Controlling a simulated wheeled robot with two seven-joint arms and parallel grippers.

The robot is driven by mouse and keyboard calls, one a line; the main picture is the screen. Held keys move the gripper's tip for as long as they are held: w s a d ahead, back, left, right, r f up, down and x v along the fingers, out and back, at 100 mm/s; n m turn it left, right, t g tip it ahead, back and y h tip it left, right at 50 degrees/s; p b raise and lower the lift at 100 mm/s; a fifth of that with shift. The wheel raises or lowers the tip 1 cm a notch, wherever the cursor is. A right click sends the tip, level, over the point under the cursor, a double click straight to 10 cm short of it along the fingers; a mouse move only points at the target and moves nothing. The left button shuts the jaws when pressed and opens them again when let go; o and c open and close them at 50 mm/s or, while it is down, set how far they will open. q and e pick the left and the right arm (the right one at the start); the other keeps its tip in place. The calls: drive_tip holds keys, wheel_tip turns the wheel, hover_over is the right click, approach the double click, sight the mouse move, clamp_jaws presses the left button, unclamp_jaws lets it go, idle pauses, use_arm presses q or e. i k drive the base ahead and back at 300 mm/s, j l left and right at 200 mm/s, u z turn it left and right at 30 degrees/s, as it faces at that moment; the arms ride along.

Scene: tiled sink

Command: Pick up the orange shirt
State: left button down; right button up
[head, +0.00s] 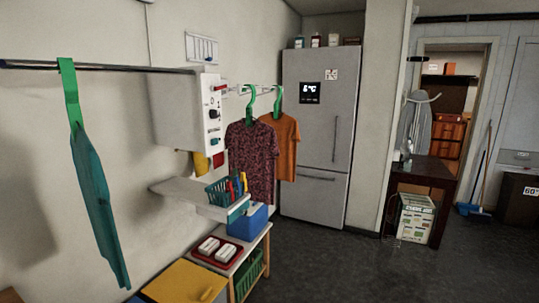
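The orange shirt (287,150) hangs on a green hanger (277,95) in the middle of the head view, in front of the fridge. A dark red patterned shirt (252,165) hangs in front of it on another green hanger (251,104) and covers its left part. Both hangers hang from a thin rail (262,87) on the wall side. Neither of my grippers shows in this view.
A teal garment (95,200) hangs from the near rail (120,68) at left. A low wooden rack (255,245) holds a red tray (217,252). The grey fridge (316,125) stands behind.

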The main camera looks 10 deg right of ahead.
sight(285, 126)
drive_tip(key=i+l, duration=0.15)
drive_tip(key=l, duration=0.25)
drive_tip(key=i+l, duration=0.2)
drive_tip(key=l, duration=0.15)
drive_tip(key=i+l+u, duration=0.15)
drive_tip(key=u, duration=0.3)
drive_tip(key=i+l+u, duration=0.15)
drive_tip(key=u, duration=0.3)
drive_tip(key=i+l+u, duration=0.1)
drive_tip(key=l+u, duration=0.35)
drive_tip(key=i+l+u, duration=0.2)
drive_tip(key=l+u, duration=0.2)
drive_tip(key=l, duration=1.3)
drive_tip(key=l+u, duration=0.35)
drive_tip(key=l, duration=1.35)
